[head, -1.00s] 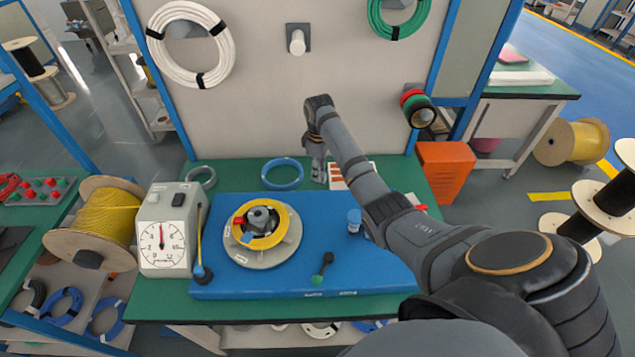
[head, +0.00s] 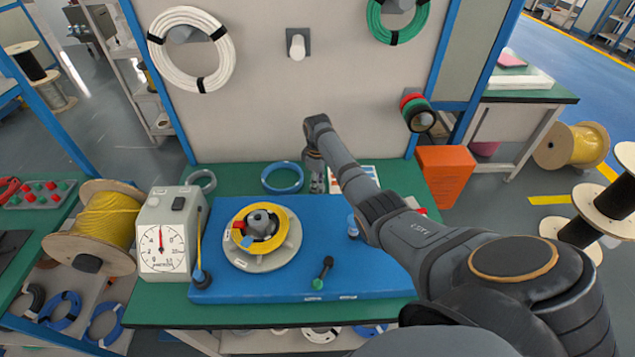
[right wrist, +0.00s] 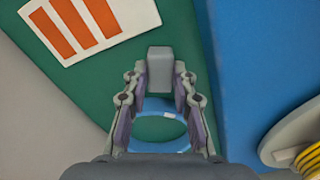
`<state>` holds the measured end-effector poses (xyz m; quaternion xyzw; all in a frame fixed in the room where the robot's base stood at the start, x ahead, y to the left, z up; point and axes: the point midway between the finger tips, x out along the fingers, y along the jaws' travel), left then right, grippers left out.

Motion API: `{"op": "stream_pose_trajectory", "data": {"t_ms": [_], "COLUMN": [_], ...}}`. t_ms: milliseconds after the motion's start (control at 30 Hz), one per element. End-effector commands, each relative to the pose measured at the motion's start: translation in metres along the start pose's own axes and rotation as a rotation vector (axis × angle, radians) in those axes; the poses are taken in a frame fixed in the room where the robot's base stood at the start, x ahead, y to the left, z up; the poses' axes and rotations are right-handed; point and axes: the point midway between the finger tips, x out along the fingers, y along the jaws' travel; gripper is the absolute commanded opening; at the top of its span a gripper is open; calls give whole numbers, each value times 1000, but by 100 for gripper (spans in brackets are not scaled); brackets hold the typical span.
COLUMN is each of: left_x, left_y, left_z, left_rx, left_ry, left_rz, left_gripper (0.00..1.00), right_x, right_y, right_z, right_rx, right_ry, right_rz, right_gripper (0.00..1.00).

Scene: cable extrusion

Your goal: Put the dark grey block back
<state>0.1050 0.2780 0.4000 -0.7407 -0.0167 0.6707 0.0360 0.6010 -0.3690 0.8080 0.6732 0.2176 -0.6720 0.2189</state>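The dark grey block (right wrist: 160,70) shows in the right wrist view between the fingertips of my right gripper (right wrist: 161,86). The fingers lean in close on both sides of it, with no clear gap, and it sticks out past the tips. In the head view my right gripper (head: 316,178) is over the back of the green table, behind the blue board. The block is too small there to tell apart from the fingers. Whether it touches the table cannot be told. My left gripper is not in view.
A blue ring (head: 282,178) lies left of my gripper, a white card with orange bars (right wrist: 88,25) beside it. The blue board (head: 340,260) carries a round fixture with a yellow ring (head: 260,230) and a green-tipped lever (head: 323,272). A dial gauge (head: 162,245) stands left; an orange bin (head: 445,178) stands right.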

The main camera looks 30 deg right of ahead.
Motion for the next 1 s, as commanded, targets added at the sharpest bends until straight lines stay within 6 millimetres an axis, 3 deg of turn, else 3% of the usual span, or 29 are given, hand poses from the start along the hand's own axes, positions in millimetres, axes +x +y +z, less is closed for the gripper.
{"op": "stream_pose_trajectory", "data": {"t_ms": [167,500,1000], "left_x": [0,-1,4], "left_y": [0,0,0], "left_z": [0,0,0], "left_rx": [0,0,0], "left_ry": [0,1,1], "left_rz": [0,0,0], "left_gripper": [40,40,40], "right_x": [0,-6,-110], "right_y": [0,0,1], "right_z": [0,0,-1], "right_rx": [0,0,0], "right_ry": [0,1,2], "right_rz": [0,2,1], "right_gripper": [48,48,48]}}
